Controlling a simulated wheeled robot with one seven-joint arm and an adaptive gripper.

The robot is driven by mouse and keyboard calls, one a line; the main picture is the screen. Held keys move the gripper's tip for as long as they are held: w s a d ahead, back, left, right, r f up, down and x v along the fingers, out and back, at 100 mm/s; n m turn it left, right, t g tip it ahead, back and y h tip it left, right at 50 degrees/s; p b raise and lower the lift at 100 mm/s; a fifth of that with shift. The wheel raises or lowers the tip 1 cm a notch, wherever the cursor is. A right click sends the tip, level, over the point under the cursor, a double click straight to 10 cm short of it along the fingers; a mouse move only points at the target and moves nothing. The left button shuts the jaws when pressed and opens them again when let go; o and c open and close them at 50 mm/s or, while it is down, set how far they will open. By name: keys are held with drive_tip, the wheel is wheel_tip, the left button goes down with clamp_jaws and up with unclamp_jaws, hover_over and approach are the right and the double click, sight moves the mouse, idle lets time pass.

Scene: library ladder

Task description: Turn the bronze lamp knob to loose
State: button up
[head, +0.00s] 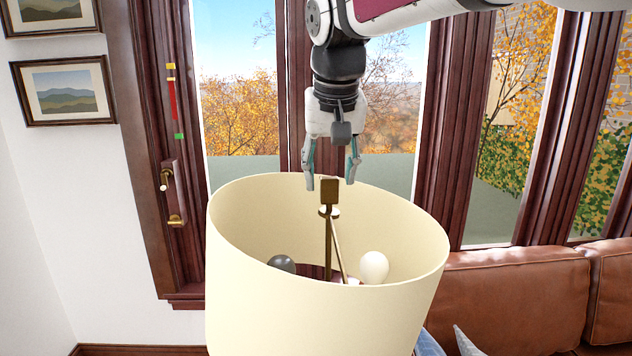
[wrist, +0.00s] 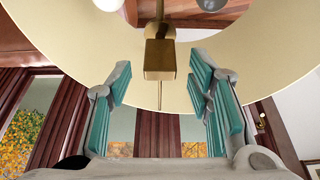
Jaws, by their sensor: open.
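The bronze lamp knob (head: 329,191) is a flat upright block on top of a thin post inside the large cream lampshade (head: 320,310). My gripper (head: 331,180) points down above the shade's far rim, with its jaws apart. In the head view the knob shows between and just in front of the fingertips. In the wrist view the knob (wrist: 160,60) is near the top centre, between and beyond the tips of my open gripper (wrist: 160,90). Both teal finger pads are clear of it, and nothing is held.
Inside the shade are a white bulb (head: 374,267), a dark bulb (head: 281,263) and a slanted brass rod (head: 339,250). The shade's rim surrounds the knob. Behind are windows (head: 240,100) with dark wood frames. A brown leather sofa (head: 515,300) stands at the right.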

sight(330, 178)
drive_tip(key=shift+x, duration=1.6)
clamp_jaws()
